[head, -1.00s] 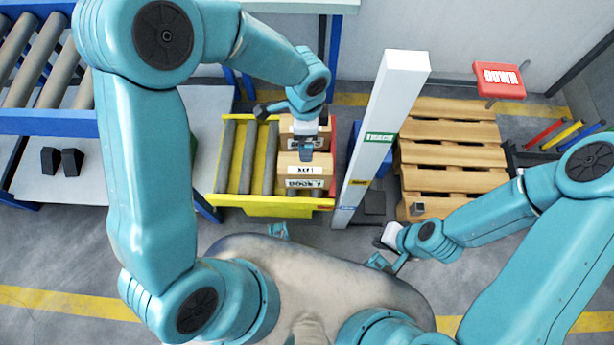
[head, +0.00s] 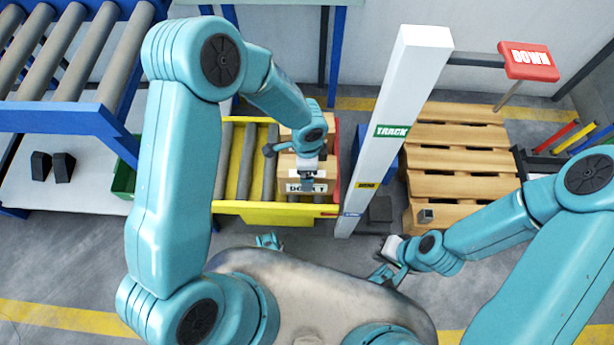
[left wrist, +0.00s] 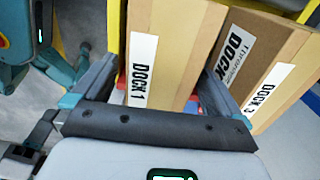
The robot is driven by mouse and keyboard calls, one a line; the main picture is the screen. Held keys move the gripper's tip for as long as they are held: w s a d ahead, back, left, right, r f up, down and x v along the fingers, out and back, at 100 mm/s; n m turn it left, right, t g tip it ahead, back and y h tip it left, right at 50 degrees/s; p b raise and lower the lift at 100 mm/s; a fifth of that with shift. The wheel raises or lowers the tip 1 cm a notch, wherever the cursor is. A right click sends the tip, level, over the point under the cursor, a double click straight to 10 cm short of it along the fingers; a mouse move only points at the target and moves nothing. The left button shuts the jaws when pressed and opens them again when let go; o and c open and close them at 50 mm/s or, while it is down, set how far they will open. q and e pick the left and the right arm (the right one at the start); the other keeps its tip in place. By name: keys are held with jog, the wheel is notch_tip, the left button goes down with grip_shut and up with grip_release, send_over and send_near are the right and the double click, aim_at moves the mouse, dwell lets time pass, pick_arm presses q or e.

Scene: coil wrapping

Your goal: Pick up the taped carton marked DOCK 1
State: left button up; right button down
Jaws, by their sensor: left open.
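The carton marked DOCK 1 (left wrist: 170,45) is brown with a white label and a pale tape strip in the left wrist view. It lies between the two fingers of my left gripper (left wrist: 155,85), which is open; I cannot tell whether they touch it. In the head view my left gripper (head: 308,180) is over the front carton (head: 287,180), hiding part of its label. A second carton marked DOCK 3 (left wrist: 265,60) stands beside the first, close to the right finger. My right gripper (head: 384,273) is low, away from the cartons; its jaws are too small to judge.
The cartons stand in a yellow-sided bay (head: 262,212) with grey rollers (head: 247,160). A white post (head: 390,120) marked TRACK stands to the right, with a red DOWN sign (head: 529,61). Wooden pallets (head: 460,150) lie beyond. A blue-framed conveyor (head: 65,60) is at upper left.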

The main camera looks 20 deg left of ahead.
pick_arm(q)
jog(key=shift+f, duration=0.15)
grip_shut()
